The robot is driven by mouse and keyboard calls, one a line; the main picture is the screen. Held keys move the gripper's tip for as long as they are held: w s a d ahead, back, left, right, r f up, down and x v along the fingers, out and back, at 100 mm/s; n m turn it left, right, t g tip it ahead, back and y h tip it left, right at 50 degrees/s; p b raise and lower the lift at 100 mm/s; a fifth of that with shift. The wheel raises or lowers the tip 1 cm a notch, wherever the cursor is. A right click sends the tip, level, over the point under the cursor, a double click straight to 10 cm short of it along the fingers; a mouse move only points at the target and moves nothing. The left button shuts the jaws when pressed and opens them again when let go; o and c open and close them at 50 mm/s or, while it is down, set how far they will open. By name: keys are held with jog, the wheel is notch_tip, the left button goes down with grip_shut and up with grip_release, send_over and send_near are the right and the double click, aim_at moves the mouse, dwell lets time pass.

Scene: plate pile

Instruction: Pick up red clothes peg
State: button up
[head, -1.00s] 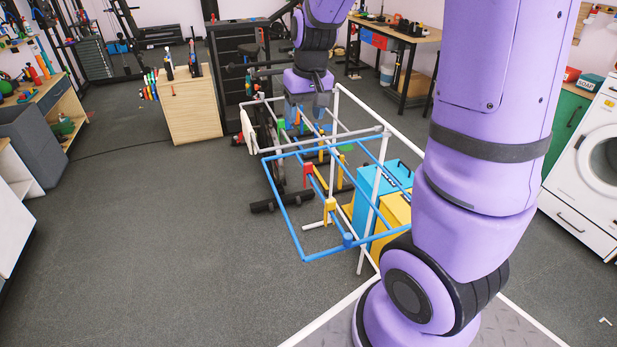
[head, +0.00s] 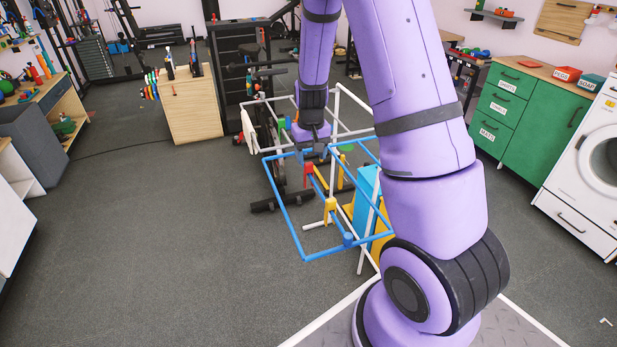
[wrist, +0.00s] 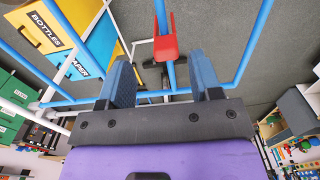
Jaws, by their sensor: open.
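The red clothes peg (head: 308,172) is clipped on a blue rail of the drying rack (head: 283,214). In the wrist view, the red peg (wrist: 166,42) sits on a blue bar just beyond the fingertips and roughly between them, a little toward the right finger. My gripper (head: 313,153) is above and close to the peg in the head view. In the wrist view, my gripper (wrist: 163,72) has its two blue fingers apart with nothing held. The peg appears apart from both fingers.
A yellow peg (head: 330,208), a blue peg (head: 348,240) and a green peg (head: 282,122) are on the rack. Blue and white bars surround the gripper. A yellow bin (wrist: 45,27) and a blue bin (wrist: 100,40) stand beside it. Floor at left is open.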

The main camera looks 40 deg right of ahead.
aim_at(308, 163)
jog(key=shift+w+a+f, duration=0.1)
jog(key=shift+a+f, duration=0.05)
jog(key=shift+f, duration=1.35)
jog(key=shift+w+a+f, duration=0.1)
jog(key=shift+a+f, duration=0.05)
jog(key=shift+f, duration=1.3)
jog(key=c, duration=1)
